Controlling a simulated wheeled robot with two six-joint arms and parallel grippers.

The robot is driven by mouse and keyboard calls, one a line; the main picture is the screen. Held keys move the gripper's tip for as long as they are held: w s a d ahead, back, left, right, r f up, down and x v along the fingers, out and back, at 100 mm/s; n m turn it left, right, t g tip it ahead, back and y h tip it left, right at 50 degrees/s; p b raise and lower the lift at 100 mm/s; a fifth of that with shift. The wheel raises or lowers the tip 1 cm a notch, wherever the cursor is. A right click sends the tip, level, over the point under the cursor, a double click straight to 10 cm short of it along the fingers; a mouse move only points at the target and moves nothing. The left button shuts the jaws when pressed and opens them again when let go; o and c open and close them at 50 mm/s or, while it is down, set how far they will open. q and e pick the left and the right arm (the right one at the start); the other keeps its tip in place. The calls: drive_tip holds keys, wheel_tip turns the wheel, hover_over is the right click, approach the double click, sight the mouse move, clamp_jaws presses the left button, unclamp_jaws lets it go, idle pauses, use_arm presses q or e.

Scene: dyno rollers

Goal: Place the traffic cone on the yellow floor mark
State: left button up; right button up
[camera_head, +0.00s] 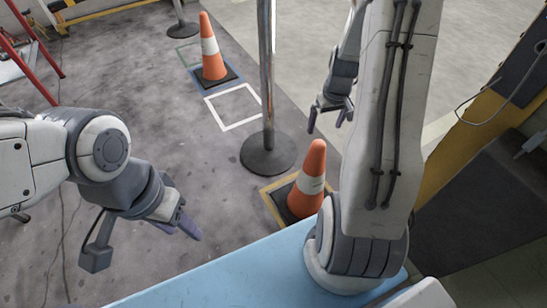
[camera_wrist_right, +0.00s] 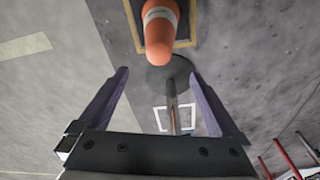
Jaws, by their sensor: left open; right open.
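An orange traffic cone (camera_head: 308,180) with a white band and dark base stands upright at the near right, and its base appears inside the yellow floor mark (camera_head: 269,204). My right arm hides part of the mark's right side. This cone (camera_wrist_right: 159,38) and the yellow edge (camera_wrist_right: 186,43) also show at the top of the right wrist view. My right gripper (camera_head: 328,116) is open and empty, above the floor and apart from the cone; its spread fingers (camera_wrist_right: 158,73) show in the wrist view. My left gripper (camera_head: 188,226) is empty and open at the left, away from the cone.
A second orange cone (camera_head: 209,58) stands on a blue mark farther back. An empty white square mark (camera_head: 235,124) lies between the cones. A metal post (camera_head: 267,156) with a round base stands close to the near cone. A blue surface (camera_head: 235,278) lies in front.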

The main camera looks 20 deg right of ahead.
drive_tip(key=s+a+r+n, duration=0.15)
drive_tip(key=a+r, duration=0.25)
drive_tip(key=a, duration=0.6)
drive_tip(key=a+r+n, duration=0.3)
drive_tip(key=a+r, duration=0.2)
drive_tip(key=a, duration=0.6)
drive_tip(key=s+a+r+n, duration=0.2)
drive_tip(key=s+a, duration=0.4)
drive_tip(key=s, duration=0.3)
drive_tip(key=s+a+r+n+g+y, duration=0.1)
drive_tip(key=s+a+r+n, duration=0.1)
drive_tip(key=s+a, duration=0.4)
drive_tip(key=s+r, duration=0.1)
drive_tip(key=s, duration=0.2)
drive_tip(key=shift+s+a+n, duration=0.25)
drive_tip(key=shift+n, duration=0.1)
wheel_tip(320, 180, up, 33)
drive_tip(key=p, duration=3.3)
